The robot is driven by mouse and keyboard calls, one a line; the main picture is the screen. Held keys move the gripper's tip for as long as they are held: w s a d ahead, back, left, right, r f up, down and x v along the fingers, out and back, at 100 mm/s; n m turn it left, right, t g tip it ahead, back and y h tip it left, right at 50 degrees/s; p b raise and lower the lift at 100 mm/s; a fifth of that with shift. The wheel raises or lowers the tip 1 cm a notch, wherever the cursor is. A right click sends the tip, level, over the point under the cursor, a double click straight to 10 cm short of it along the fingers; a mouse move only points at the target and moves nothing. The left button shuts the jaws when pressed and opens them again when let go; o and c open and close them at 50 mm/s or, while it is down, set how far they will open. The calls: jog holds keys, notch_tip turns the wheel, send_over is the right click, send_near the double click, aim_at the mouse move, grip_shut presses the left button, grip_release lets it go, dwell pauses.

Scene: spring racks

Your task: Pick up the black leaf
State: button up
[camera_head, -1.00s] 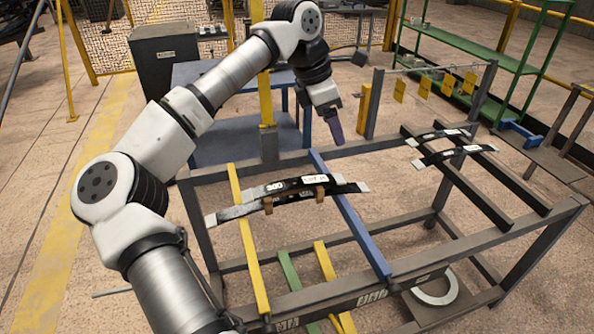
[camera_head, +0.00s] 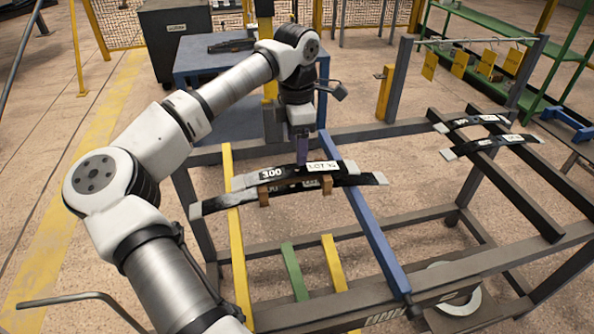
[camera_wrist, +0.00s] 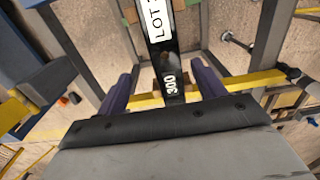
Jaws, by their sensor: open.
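A black leaf (camera_head: 285,177) with pale ends and white labels reading "300" and "LOT" lies across the yellow and blue bars of the rack. It rests on brown blocks above another black leaf (camera_head: 215,204), which shows below it. My gripper (camera_head: 302,162) points down just above and behind the upper leaf, near its middle. In the wrist view the labelled leaf (camera_wrist: 171,62) runs into the gap between my two purple fingers (camera_wrist: 163,90), which are apart on either side of it. Whether they touch it cannot be told.
Two more black leaves (camera_head: 492,144) lie on dark bars at the rack's right. A blue table (camera_head: 205,60) and a dark cabinet (camera_head: 173,40) stand behind. A yellow post (camera_head: 386,92) and a green shelf (camera_head: 500,28) stand at the back right.

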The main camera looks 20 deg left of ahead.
aim_at(297, 169)
jog(key=shift+s+d+f+p, duration=0.15)
jog(key=shift+f+p, duration=0.1)
jog(key=shift+f, duration=0.8)
jog(key=shift+s+a+f+p, duration=0.1)
jog(key=shift+f+p, duration=0.15)
jog(key=shift+f, duration=0.8)
jog(key=shift+s+d+f+p, duration=0.15)
jog(key=shift+f+p, duration=0.1)
jog(key=shift+f, duration=0.8)
jog(key=shift+c, duration=0.3)
jog(key=shift+r, duration=0.1)
jog(key=c, duration=1.1)
